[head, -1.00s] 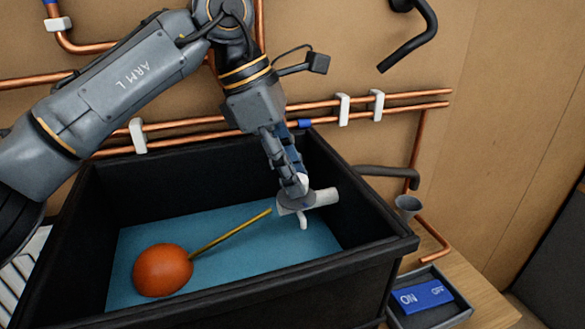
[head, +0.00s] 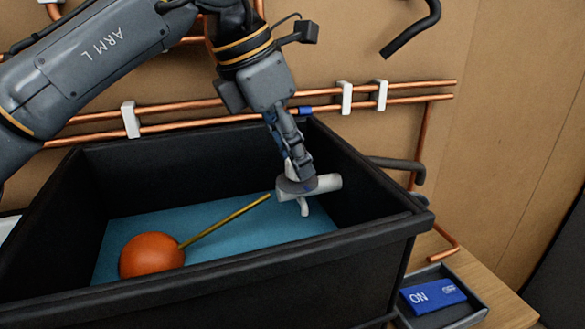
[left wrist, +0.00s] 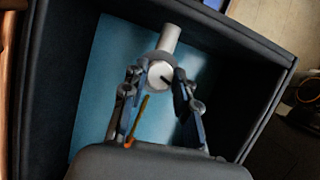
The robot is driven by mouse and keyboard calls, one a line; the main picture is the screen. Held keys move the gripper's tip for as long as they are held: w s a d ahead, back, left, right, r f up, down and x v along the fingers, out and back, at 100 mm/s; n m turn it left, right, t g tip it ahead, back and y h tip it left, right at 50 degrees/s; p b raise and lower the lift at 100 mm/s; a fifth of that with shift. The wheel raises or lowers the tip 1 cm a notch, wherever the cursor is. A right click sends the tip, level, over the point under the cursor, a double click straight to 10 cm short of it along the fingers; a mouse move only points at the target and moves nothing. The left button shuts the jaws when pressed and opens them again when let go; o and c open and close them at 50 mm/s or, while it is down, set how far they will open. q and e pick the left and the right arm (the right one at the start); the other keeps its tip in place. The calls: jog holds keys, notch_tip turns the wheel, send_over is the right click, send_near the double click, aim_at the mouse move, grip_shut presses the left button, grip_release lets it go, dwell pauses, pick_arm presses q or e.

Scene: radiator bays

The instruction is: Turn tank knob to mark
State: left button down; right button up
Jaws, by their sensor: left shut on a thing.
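The tank (head: 330,262) is an open black box with a blue floor. Inside it, a pale valve body (head: 326,184) carries a brass rod (head: 225,221) with an orange float ball (head: 152,256) at its end. My left gripper (head: 296,175) reaches down into the tank and is shut on the knob on top of the valve. In the left wrist view the knob (left wrist: 160,73) is a round white face with a short dark line, between the two fingers of my left gripper (left wrist: 159,80). I cannot tell a separate target mark. My right gripper is out of view.
Copper pipes (head: 390,88) with white clips run along the wall behind the tank. A grey tray (head: 470,316) with a blue block (head: 432,295) marked "ON" stands on the wooden surface to the right. A black bent handle (head: 420,35) hangs on the wall above.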

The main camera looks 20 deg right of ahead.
pick_arm(q)
jog(key=n+t+b, duration=0.1)
jog(key=n, duration=0.1)
jog(key=shift+n+b, duration=0.4)
jog(key=shift+s+r+n+t+y+b, duration=0.1)
jog(key=shift+n+t+y+b, duration=0.4)
jog(key=shift+n, duration=1)
jog(key=shift+b, duration=0.35)
jog(key=c, duration=1)
grip_release()
jog(key=v, duration=1.2)
